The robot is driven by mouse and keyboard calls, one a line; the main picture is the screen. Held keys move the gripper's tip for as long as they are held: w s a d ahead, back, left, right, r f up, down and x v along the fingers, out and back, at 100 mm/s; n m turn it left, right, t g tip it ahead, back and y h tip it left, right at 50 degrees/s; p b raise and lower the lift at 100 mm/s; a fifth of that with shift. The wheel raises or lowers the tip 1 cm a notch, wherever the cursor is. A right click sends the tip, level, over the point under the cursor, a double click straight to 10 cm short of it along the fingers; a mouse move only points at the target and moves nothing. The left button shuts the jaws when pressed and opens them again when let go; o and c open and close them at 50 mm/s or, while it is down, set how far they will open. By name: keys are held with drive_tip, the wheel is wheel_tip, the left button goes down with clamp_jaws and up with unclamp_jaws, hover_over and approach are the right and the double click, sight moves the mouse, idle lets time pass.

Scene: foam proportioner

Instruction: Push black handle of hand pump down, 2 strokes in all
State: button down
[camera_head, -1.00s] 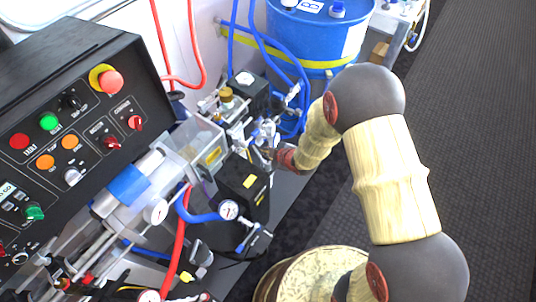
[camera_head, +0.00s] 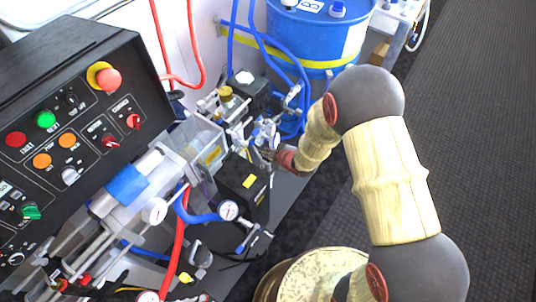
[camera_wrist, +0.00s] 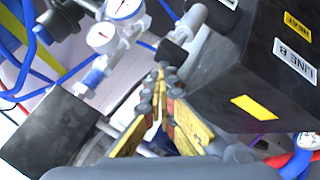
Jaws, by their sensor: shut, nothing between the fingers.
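My gripper (camera_wrist: 160,82) is shut and empty, its yellow fingers together in the wrist view. A short black cylindrical end on a grey rod (camera_wrist: 172,52) lies just beyond the fingertips and may be the pump's black handle; I cannot tell if they touch. In the head view my gripper (camera_head: 266,154) is small among the metal fittings, beside the black box with a yellow label (camera_head: 240,185). The hand pump and its handle cannot be made out clearly there.
The black LINE B box (camera_wrist: 265,75) stands close on the right in the wrist view, with two white gauges (camera_wrist: 103,36) upper left and a dark block (camera_wrist: 55,130) lower left. Blue hoses and a blue drum (camera_head: 318,40) are behind. Dark floor (camera_head: 480,130) is open at right.

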drive_tip(key=shift+f+b, duration=0.75)
drive_tip(key=shift+f, duration=0.25)
idle(0.7)
drive_tip(key=shift+r, duration=0.15)
drive_tip(key=shift+r+p, duration=1.45)
drive_tip(key=shift+r, duration=0.55)
wheel_tip(320, 180, up, 5)
drive_tip(key=p, duration=0.3)
idle(0.4)
